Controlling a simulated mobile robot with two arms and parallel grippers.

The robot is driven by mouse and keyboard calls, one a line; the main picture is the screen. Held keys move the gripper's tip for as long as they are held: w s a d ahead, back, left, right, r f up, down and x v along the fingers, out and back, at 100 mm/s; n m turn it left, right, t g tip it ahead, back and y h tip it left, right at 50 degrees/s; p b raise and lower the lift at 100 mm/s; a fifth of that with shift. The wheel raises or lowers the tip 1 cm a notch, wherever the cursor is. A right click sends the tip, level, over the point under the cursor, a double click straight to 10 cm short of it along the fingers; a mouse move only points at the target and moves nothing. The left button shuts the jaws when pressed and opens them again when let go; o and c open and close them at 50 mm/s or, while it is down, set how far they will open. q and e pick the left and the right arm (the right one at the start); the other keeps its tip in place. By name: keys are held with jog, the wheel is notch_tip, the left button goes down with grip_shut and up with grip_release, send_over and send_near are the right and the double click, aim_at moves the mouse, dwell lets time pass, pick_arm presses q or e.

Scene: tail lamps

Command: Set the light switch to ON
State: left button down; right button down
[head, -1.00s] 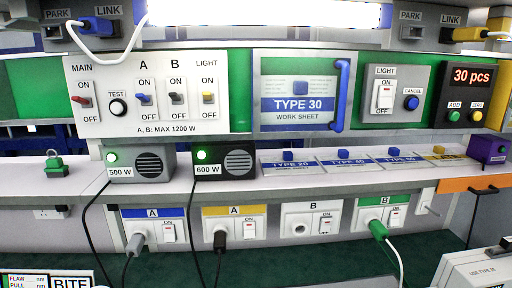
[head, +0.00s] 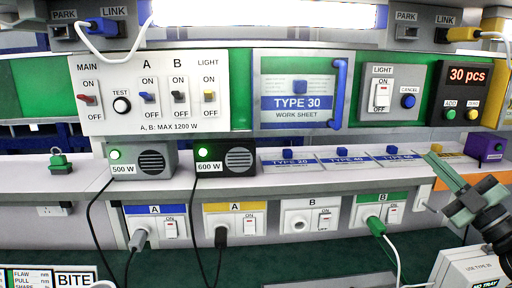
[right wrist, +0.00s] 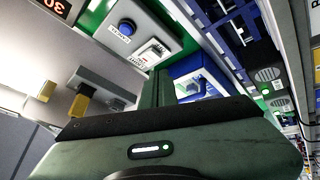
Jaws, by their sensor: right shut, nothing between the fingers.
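A grey box marked LIGHT (head: 366,111) is on the green wall panel, right of the work sheet. It has a white rocker switch (head: 382,94) between ON and OFF, and a blue CANCEL button (head: 408,101). The main panel also has a yellow LIGHT toggle (head: 209,97). I cannot tell which way either is set. My right gripper (head: 431,158) is shut and empty, below and right of the LIGHT box, apart from it. In the right wrist view its fingers (right wrist: 160,88) point toward the panel, with the rocker (right wrist: 150,53) ahead. My left gripper is out of view.
A counter box (head: 468,95) reading 30 pcs is right of the LIGHT box. The blue-handled work sheet frame (head: 338,95) sticks out on its left. Type sheets with blue knobs (head: 342,152) lie on the shelf below. A purple box (head: 487,147) stands at the right.

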jog(key=s+a+f+m+g+h, duration=0.2)
jog(key=f+m+h, duration=0.25)
jog(key=f, duration=0.55)
jog(key=s+a+f+m+g+h, duration=0.1)
jog(key=s+f+m+g+h, duration=0.25)
jog(key=f, duration=0.75)
jog(key=s+a+f+m+g+h, duration=0.15)
jog(key=f+m+h, duration=0.35)
jog(key=f, duration=0.5)
jog(key=s+a+f+m+g+y, duration=0.1)
jog(key=s+a+f+g, duration=0.35)
jog(key=s, duration=0.45)
jog(key=s+a+f+g+y, duration=0.1)
jog(key=s+a+f+g, duration=0.2)
jog(key=s+a+f, duration=0.4)
jog(key=s+a+f+m+g+y, duration=0.1)
jog(key=s+a+f+g, duration=0.2)
jog(key=s, duration=0.7)
notch_tip(320, 180, down, 29)
jog(key=s+d+g, duration=0.1)
jog(key=s, duration=0.1)
jog(key=s+d+f+g, duration=0.1)
jog(key=s+d+f, duration=0.2)
jog(key=s+f, duration=1.1)
jog(key=shift+s+f, duration=0.2)
jog(key=shift+s, duration=1)
